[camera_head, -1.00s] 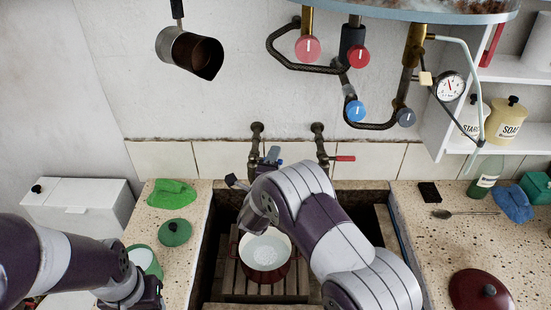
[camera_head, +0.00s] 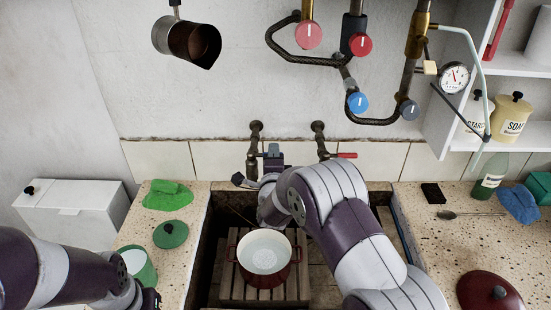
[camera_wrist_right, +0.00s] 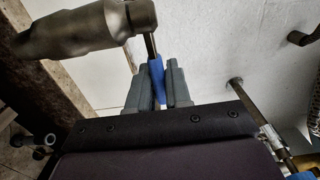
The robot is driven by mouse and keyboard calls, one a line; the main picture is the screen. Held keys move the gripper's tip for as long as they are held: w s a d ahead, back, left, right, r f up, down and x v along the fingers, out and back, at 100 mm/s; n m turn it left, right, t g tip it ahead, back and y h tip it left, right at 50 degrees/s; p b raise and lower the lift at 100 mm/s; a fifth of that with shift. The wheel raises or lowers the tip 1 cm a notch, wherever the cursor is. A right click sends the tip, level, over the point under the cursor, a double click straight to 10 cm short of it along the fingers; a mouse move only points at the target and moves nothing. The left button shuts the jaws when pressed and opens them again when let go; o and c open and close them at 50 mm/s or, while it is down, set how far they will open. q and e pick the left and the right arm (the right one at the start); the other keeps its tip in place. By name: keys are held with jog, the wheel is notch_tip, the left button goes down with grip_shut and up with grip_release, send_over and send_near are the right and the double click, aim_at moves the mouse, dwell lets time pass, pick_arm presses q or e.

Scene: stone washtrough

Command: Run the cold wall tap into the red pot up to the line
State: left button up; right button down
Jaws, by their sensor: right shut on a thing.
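The red pot (camera_head: 268,284) stands upright on wooden slats in the sink. Its white inside shows a pale, rippled patch in the middle; I cannot make out a line or a level. The cold wall tap (camera_wrist_right: 88,30) is a dull metal body with a blue lever (camera_wrist_right: 157,80). My right gripper (camera_wrist_right: 160,84) is shut on that lever. In the head view this gripper (camera_head: 272,154) is at the left tap, and my arm hides the spout. My left gripper (camera_head: 150,299) is at the lower left, mostly cut off, its fingers unclear.
The right tap has a red lever (camera_head: 345,156). The left counter holds a green cloth (camera_head: 168,196), a green lid (camera_head: 171,234) and a green pot (camera_head: 140,262). The right counter holds a dark red lid (camera_head: 485,292), a spoon and a bottle (camera_head: 490,178). A metal jug (camera_head: 187,42) hangs above.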

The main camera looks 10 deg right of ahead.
jog(key=c, duration=1.1)
grip_release()
jog(key=shift+w, duration=0.1)
jog(key=shift+c, duration=0.2)
jog(key=s+a+b, duration=0.2)
jog(key=s+b, duration=0.1)
jog(key=s, duration=0.9)
jog(key=shift+s, duration=0.2)
jog(key=shift+r, duration=0.1)
